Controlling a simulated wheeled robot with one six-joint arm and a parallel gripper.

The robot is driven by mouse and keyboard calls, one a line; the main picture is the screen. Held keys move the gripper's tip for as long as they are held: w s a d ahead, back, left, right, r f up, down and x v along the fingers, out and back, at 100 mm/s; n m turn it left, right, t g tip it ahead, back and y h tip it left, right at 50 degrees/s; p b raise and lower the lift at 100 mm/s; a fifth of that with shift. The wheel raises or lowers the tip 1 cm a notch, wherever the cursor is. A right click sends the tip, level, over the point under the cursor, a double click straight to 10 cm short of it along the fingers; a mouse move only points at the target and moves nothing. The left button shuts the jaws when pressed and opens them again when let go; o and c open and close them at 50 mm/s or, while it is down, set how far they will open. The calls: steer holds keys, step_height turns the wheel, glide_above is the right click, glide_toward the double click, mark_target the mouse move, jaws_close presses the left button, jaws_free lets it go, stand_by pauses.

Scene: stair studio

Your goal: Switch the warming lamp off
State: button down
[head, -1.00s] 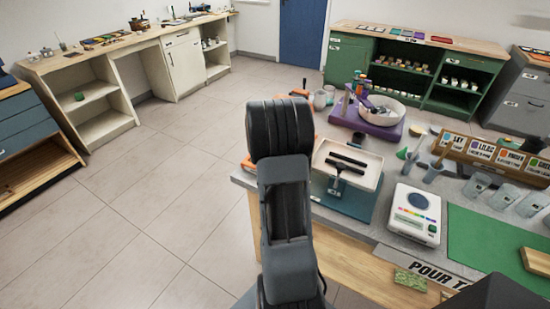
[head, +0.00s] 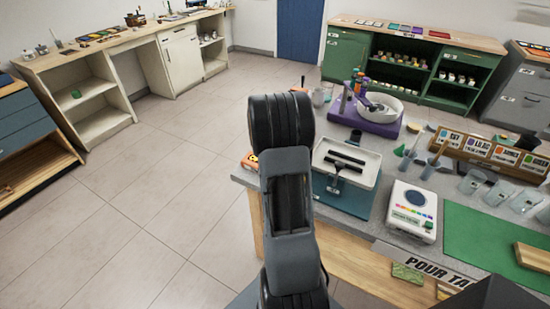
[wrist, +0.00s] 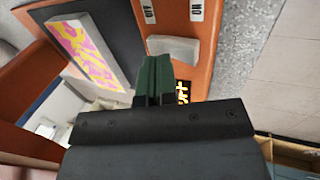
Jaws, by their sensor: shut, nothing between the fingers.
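In the wrist view the warming lamp's orange housing (wrist: 213,60) fills much of the picture. It carries an OFF label (wrist: 149,11) and an ON label (wrist: 197,11), with a pale grey switch (wrist: 183,47) just below them. A dark display (wrist: 184,92) on it glows yellow-orange. My gripper (wrist: 155,62) is shut and empty, its green fingertips close beside the switch on the OFF label's side. I cannot tell whether they touch it. In the head view only an orange corner (head: 250,161) shows beside my arm, which hides the rest and the gripper.
A white tray on a teal stand (head: 346,162), a white scale (head: 411,211) and a purple-based bowl device (head: 366,118) stand on the grey bench right of my arm. A pink-and-yellow patterned panel (wrist: 82,45) lies left of my fingers. Floor left of the bench is clear.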

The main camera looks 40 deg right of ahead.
steer(key=shift+a+r, duration=0.1)
steer(key=shift+a, duration=0.1)
steer(key=v, duration=1.3)
steer(key=shift+r, duration=0.4)
steer(key=shift+a, duration=0.15)
